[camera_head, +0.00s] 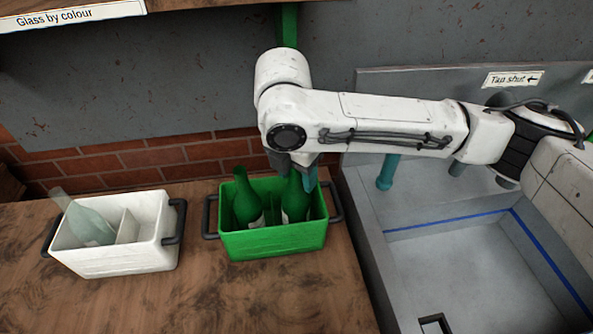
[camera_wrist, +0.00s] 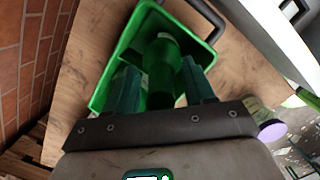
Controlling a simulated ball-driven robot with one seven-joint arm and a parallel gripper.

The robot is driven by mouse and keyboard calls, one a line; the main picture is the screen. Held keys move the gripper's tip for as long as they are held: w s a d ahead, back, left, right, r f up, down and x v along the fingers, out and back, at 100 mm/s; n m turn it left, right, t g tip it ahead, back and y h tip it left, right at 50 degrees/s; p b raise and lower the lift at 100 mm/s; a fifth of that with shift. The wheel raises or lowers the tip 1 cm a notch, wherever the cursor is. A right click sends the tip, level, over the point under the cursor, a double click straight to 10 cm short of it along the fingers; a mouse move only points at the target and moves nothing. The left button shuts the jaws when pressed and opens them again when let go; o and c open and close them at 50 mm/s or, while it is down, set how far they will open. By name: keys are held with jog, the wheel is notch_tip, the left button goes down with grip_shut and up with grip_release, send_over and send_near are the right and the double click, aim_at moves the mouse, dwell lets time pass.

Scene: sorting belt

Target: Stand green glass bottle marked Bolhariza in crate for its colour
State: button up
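The green crate (camera_head: 275,243) stands on the wooden counter, left of the sink. Two dark green bottles are in it: a left bottle (camera_head: 246,205) leaning slightly and a right bottle (camera_head: 295,200), near upright. Both have pale labels, whose writing is too small to read. My gripper (camera_head: 296,178) is over the right side of the crate, with its teal fingers around the right bottle. In the wrist view a green bottle (camera_wrist: 161,75) lies between the fingers, inside the crate (camera_wrist: 112,58). I cannot tell whether the fingers touch it.
A white crate (camera_head: 115,261) with a divider and a clear bottle (camera_head: 88,226) leaning in it stands at left. A sink (camera_head: 455,270) lies at right, with a "Tap shut" sign (camera_head: 513,79) above. A brick wall (camera_head: 130,160) is behind.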

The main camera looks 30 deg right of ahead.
jog(key=r, duration=0.4)
jog(key=a+r, duration=0.1)
jog(key=r, duration=0.7)
jog(key=shift+s+a+r, duration=0.1)
jog(key=shift+s+a, duration=0.2)
jog(key=shift+s, duration=0.1)
